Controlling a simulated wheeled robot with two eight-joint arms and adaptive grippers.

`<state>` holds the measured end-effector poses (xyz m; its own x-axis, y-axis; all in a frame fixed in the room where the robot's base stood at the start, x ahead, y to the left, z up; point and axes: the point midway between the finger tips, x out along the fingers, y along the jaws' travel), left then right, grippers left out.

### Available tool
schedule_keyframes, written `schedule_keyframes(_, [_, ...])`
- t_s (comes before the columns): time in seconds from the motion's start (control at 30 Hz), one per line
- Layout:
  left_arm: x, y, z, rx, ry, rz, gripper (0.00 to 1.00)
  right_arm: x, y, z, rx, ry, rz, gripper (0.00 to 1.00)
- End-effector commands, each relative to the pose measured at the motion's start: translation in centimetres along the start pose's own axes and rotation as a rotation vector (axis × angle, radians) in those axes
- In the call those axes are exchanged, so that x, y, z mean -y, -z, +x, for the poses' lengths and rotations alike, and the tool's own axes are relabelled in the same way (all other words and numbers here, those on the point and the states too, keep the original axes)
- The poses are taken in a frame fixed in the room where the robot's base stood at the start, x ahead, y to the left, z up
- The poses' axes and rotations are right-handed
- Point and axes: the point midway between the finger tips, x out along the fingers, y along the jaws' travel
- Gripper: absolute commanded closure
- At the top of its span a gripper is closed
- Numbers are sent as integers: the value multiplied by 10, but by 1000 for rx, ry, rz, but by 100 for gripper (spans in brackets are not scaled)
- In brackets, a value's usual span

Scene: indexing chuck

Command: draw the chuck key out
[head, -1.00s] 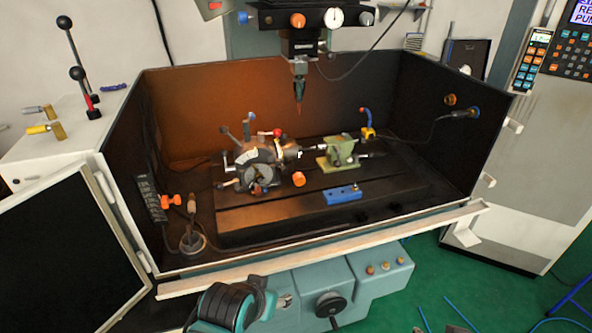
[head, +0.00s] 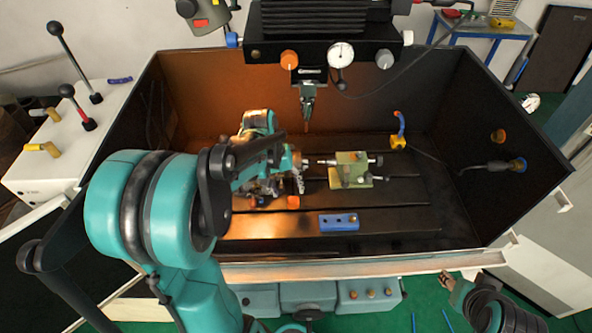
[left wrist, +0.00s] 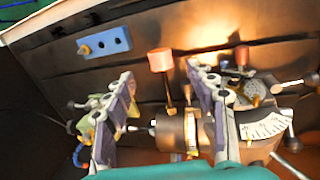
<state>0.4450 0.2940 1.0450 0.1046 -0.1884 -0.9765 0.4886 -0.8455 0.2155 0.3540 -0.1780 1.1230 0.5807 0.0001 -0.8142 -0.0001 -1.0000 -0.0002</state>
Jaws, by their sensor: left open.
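The chuck key (left wrist: 160,60) shows in the left wrist view as an orange-red handle on a thin stem that runs to the chuck (left wrist: 170,131). Its orange handle (head: 293,202) is also in the head view, in front of the chuck, which my arm partly hides. My left gripper (left wrist: 163,85) is open, with one finger on each side of the key's stem and apart from it. In the head view the left gripper (head: 290,170) is over the indexing head. Part of my right arm is at the lower right; its gripper (head: 452,284) is small and unclear.
The indexing head (left wrist: 265,125) with its levers is close beside one finger. A green tailstock (head: 350,170) stands right of the chuck. A blue block (head: 339,222) lies on the table in front. The spindle (head: 307,100) hangs above. Dark enclosure walls surround the table.

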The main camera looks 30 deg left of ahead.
Motion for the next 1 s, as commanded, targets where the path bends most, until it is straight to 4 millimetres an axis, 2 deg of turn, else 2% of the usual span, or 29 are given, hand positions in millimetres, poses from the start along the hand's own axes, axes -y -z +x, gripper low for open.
schedule_keyframes(0.2, [0,0,36,-1,0,2,44,0,-8,11,0,0,0,60])
schedule_keyframes(0.4, [0,0,63,-2,0,3,44,0,-12,17,0,0,0,60])
schedule_keyframes(0.57, [0,0,72,-2,0,2,44,0,-13,18,0,0,0,60])
schedule_keyframes(0.83, [0,0,73,-2,0,2,44,0,-13,18,0,0,0,60])
schedule_keyframes(0.87, [0,0,73,-2,0,2,49,0,-13,18,0,0,0,60])
schedule_keyframes(1.0, [0,0,73,-2,0,2,86,0,-13,18,0,0,0,60])
